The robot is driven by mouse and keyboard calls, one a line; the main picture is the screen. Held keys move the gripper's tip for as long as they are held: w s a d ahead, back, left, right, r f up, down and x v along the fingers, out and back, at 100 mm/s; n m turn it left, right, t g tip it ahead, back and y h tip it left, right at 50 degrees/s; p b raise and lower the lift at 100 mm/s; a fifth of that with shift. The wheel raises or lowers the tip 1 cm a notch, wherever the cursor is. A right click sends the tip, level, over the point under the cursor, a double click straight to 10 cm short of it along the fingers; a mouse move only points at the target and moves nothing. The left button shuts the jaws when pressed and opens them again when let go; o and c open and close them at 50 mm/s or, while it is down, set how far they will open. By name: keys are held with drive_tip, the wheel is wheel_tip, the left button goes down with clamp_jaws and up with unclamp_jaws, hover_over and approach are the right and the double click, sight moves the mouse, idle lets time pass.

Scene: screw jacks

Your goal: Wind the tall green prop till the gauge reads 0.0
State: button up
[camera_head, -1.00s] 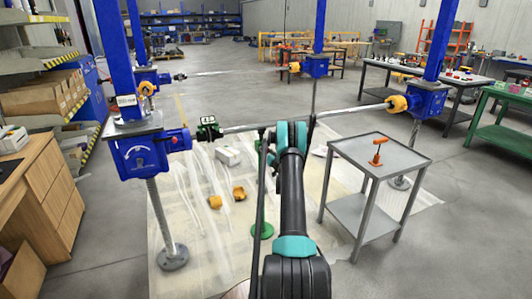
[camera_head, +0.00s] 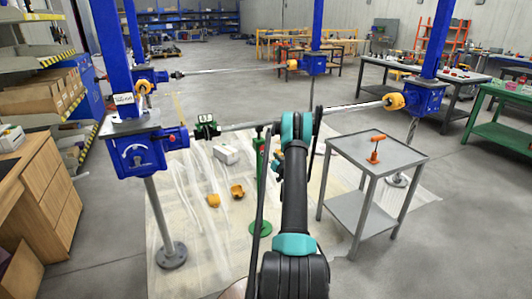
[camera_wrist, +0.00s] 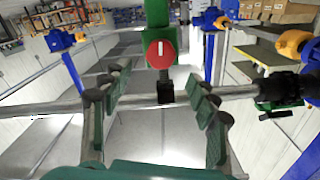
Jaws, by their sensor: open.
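The tall green prop (camera_head: 261,165) stands upright on a round green foot in the head view, left of my arm, with its upper part partly hidden. In the wrist view a green post (camera_wrist: 157,14) carries a red round knob or dial (camera_wrist: 161,54) with a small white mark, and a black block hangs below it. I cannot make out a gauge reading. My gripper (camera_wrist: 160,88) is open, its green-padded fingers on either side of the black block and the grey horizontal shaft (camera_wrist: 55,108). The knob lies beyond the fingertips. The gripper is hidden in the head view.
A blue screw jack (camera_head: 140,155) stands at left, another blue jack (camera_head: 422,96) at right, joined by shafts. A grey cart (camera_head: 352,148) with an orange tool (camera_head: 375,148) stands right of my arm. Orange pieces lie on the sheet.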

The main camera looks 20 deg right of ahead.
drive_tip(key=shift+s, duration=2.05)
